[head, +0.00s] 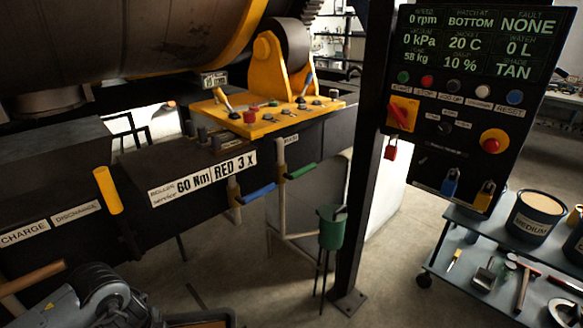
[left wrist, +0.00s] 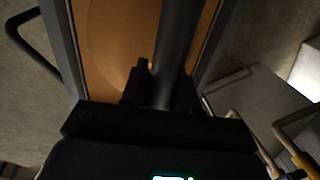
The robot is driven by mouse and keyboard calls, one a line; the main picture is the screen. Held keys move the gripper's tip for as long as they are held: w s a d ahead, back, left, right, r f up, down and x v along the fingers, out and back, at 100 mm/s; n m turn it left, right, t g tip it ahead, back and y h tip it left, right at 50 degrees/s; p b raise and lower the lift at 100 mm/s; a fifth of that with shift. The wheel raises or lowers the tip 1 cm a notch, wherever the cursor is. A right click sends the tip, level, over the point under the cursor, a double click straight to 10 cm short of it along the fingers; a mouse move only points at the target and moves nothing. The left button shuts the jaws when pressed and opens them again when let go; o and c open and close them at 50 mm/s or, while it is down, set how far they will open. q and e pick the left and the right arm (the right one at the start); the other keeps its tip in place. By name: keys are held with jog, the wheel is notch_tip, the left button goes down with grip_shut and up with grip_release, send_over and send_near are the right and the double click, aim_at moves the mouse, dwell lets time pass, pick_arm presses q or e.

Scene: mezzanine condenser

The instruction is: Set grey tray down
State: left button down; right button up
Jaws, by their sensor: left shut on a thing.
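The grey tray (left wrist: 222,45) fills the upper middle of the left wrist view. It has a grey rim, an orange-brown inside and a black loop handle (left wrist: 28,42) at the left. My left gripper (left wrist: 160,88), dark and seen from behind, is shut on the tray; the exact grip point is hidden. A dark bar runs up from the fingers across the tray's inside. In the head view only a strip of the tray (head: 205,316) shows at the bottom edge, beside my grey left arm. My right gripper is in neither view.
A dark bench with a yellow control panel (head: 262,122) and coloured handles stands ahead. A green cup on a stand (head: 332,228) and a black post (head: 362,180) rise from the floor. A tool cart (head: 450,262) stands at right. Open concrete floor (head: 265,282) lies between.

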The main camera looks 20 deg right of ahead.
pick_arm(q)
jog(key=n, duration=0.3)
jog(key=a+n, duration=0.1)
jog(key=shift+s+y, duration=0.4)
jog(key=s+n, duration=0.1)
jog(key=n, duration=0.4)
jog(key=s+f+n+g+y, duration=0.1)
jog(key=n, duration=0.3)
jog(key=s+a+f+n+g, duration=0.1)
jog(key=n, duration=0.4)
jog(key=shift+n+y, duration=0.3)
jog(key=shift+n, duration=0.3)
